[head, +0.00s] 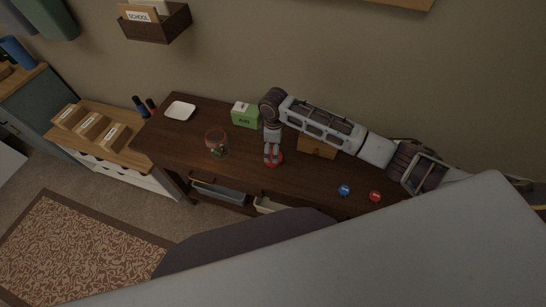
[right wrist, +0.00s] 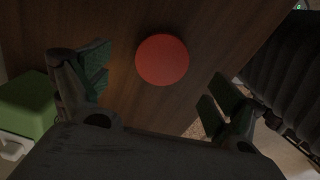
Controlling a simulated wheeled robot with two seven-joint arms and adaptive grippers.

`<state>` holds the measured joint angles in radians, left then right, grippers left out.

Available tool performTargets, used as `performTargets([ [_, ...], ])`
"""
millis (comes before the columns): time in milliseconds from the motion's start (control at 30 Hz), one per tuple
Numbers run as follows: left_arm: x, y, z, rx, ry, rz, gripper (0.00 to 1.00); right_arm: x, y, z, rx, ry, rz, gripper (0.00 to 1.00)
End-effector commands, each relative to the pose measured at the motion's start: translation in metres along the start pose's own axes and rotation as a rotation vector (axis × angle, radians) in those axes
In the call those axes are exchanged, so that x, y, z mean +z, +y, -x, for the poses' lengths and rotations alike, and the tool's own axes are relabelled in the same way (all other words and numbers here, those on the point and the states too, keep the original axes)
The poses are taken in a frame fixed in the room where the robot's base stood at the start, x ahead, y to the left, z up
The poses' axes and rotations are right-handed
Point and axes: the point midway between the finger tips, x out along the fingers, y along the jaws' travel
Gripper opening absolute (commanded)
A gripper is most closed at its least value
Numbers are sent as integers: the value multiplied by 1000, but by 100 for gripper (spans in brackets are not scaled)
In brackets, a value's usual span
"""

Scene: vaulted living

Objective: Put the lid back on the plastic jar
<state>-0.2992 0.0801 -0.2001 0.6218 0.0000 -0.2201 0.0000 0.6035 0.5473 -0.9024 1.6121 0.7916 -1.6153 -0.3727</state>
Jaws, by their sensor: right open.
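The plastic jar (head: 216,145) is clear with a reddish rim and small green things inside. It stands on the dark wooden table, left of my right gripper, its top apparently uncovered. The round red lid (right wrist: 162,60) lies flat on the table. In the head view my right gripper (head: 272,157) points down over the lid and partly hides it. In the right wrist view the right gripper (right wrist: 155,90) is open, with the lid between and slightly beyond its fingertips. I cannot tell whether the fingers touch it. My left gripper is not in view.
A green box (head: 245,116) stands behind the jar, near a white plate (head: 180,111). A wooden box (head: 317,147) sits behind my right forearm. A blue round object (head: 344,190) and a red one (head: 375,196) lie at the right. Bare tabletop separates jar and lid.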

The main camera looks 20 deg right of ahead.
Motion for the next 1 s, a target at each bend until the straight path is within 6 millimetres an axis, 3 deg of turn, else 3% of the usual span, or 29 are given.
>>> performTargets([
  [467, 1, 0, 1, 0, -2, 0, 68, -1, -1, -6, -1, -1, 0, 94],
  [1000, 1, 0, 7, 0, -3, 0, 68, -4, -3, -52, 0, 0, 1, 94],
])
